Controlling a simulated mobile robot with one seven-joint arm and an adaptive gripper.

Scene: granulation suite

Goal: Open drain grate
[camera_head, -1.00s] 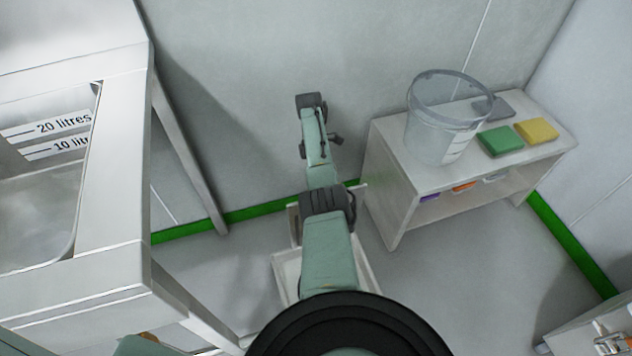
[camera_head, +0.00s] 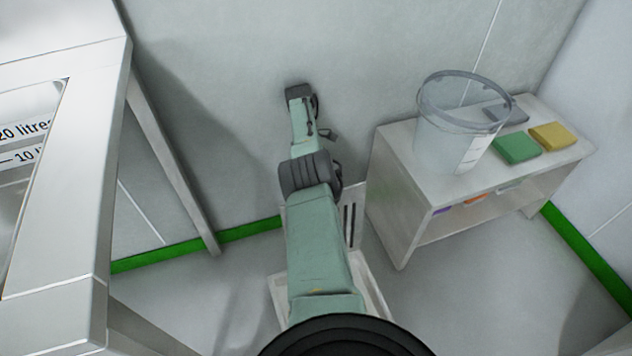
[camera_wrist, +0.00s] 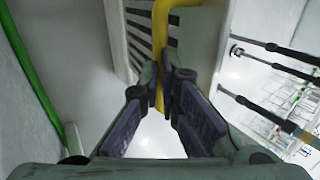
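The drain grate is a pale slotted panel (camera_head: 353,208) standing raised near the back wall in the head view, partly hidden behind my arm. Its pale drain frame (camera_head: 372,292) lies on the floor below. In the wrist view the slotted grate (camera_wrist: 205,45) fills the upper middle, with a yellow handle bar (camera_wrist: 160,35) running down across it. My gripper (camera_wrist: 163,84) has its dark fingers closed in on both sides of the yellow bar and appears shut on it. In the head view my gripper is hidden behind my arm.
A low white shelf unit (camera_head: 400,215) stands close on the right, carrying a clear bucket (camera_head: 445,140) and green (camera_head: 516,147) and yellow (camera_head: 555,136) pads. A large pale metal frame (camera_head: 85,240) stands on the left. Floor between is clear.

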